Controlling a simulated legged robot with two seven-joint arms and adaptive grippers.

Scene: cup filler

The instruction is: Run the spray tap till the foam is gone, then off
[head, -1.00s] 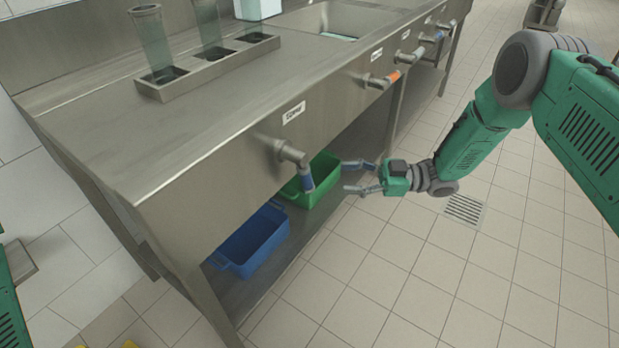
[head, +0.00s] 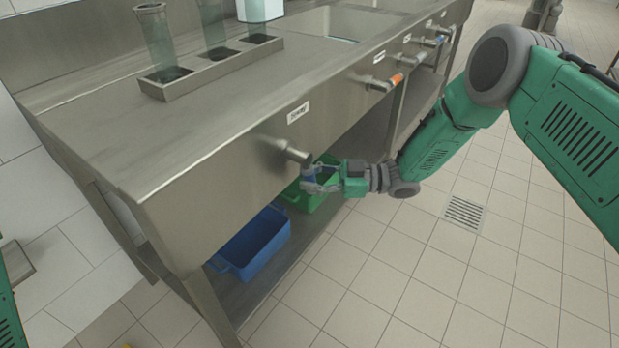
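The near tap (head: 287,150) sticks out of the steel front panel below a white label (head: 298,113) whose word is too blurred to read surely. My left gripper is out of view.
More taps line the panel beyond, one with an orange handle (head: 396,79). A blue bin (head: 252,243) and a green bin (head: 303,198) stand on the lower shelf. A rack (head: 212,72) with tall glasses is on the counter.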

